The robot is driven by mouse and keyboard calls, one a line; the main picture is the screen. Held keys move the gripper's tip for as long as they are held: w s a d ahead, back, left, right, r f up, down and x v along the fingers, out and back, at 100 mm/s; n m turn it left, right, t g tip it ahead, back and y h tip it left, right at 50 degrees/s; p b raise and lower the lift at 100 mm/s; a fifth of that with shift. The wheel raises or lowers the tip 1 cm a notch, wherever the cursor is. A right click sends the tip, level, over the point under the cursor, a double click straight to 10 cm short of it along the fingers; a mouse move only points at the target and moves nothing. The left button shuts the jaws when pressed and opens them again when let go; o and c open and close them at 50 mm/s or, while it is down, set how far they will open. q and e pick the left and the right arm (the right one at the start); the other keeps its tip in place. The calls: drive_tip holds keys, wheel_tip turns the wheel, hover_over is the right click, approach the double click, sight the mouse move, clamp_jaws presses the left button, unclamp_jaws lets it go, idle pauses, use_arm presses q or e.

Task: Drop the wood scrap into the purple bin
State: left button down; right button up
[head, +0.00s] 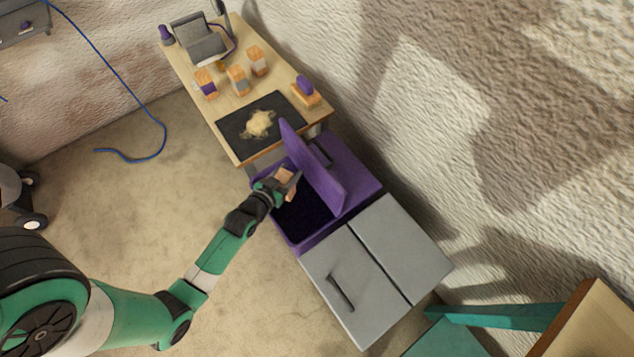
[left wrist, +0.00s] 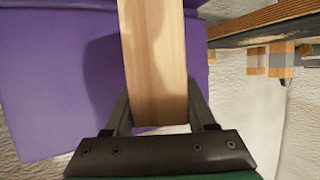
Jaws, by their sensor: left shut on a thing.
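The wood scrap (left wrist: 154,70) is a short pale board. My left gripper (head: 284,181) is shut on it, and the wood scrap (head: 287,176) shows at its jaws in the head view. The left gripper (left wrist: 158,112) fills the bottom of the left wrist view, with a finger on each side of the board. The purple bin (head: 357,181) stands with one lid tilted up and its dark inside showing. The gripper and scrap are at the left edge of the opening, near the raised lid (head: 318,178). My right gripper is not in view.
A wooden table (head: 222,110) stands behind the bin, with a dark mat (head: 235,131) bearing shavings, several orange-and-grey blocks and a purple-topped brush (head: 305,89). A grey bin (head: 362,264) with closed lids adjoins the purple bin in front. Bare floor lies to the left.

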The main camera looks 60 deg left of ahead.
use_arm(q)
drive_tip(key=shift+s+d+f, duration=0.15)
drive_tip(key=shift+s, duration=0.05)
drive_tip(key=shift+s+f+b, duration=0.1)
drive_tip(key=shift+f+b, duration=0.15)
drive_tip(key=shift+b, duration=0.15)
wheel_tip(320, 180, down, 5)
drive_tip(key=b, duration=0.5)
drive_tip(key=shift+f, duration=0.15)
drive_tip(key=shift+c, duration=0.7)
unclamp_jaws()
